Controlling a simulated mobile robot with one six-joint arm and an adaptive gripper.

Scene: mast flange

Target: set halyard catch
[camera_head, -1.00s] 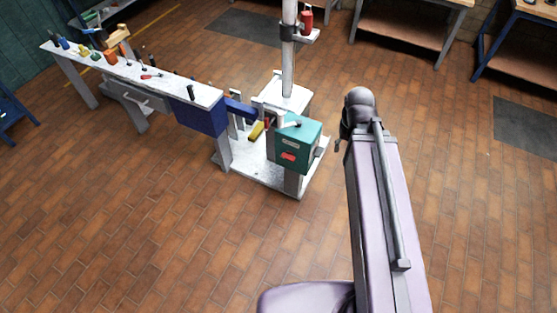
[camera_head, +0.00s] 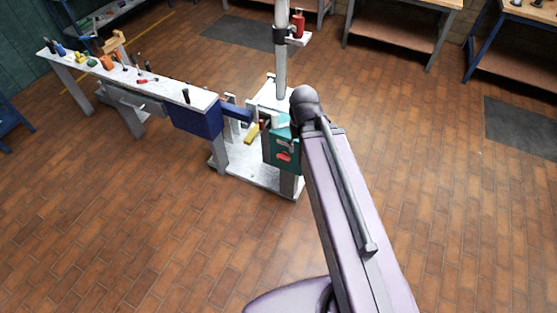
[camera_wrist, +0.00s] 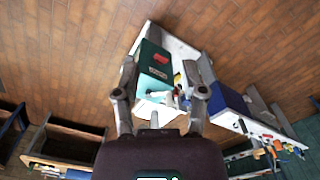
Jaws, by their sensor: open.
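The grey mast (camera_head: 281,60) rises from a white stand (camera_head: 240,175). A teal box (camera_head: 284,155) with a red label is mounted at the stand's front; my arm partly covers it. A yellow piece (camera_head: 251,133) lies beside it. I cannot tell which part is the halyard catch. In the wrist view my gripper (camera_wrist: 160,64) is open and empty, its fingers spread to either side of the teal box (camera_wrist: 153,62), apparently above it. A white lever-like part (camera_wrist: 158,96) shows between the fingers. My gripper is hidden in the head view.
A long narrow bench (camera_head: 130,75) with several small tools runs left, ending in a blue box (camera_head: 196,119) near the stand. A red item (camera_head: 298,24) sits on a mast bracket. Workbenches (camera_head: 400,30) stand at the back. The front brick floor is clear.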

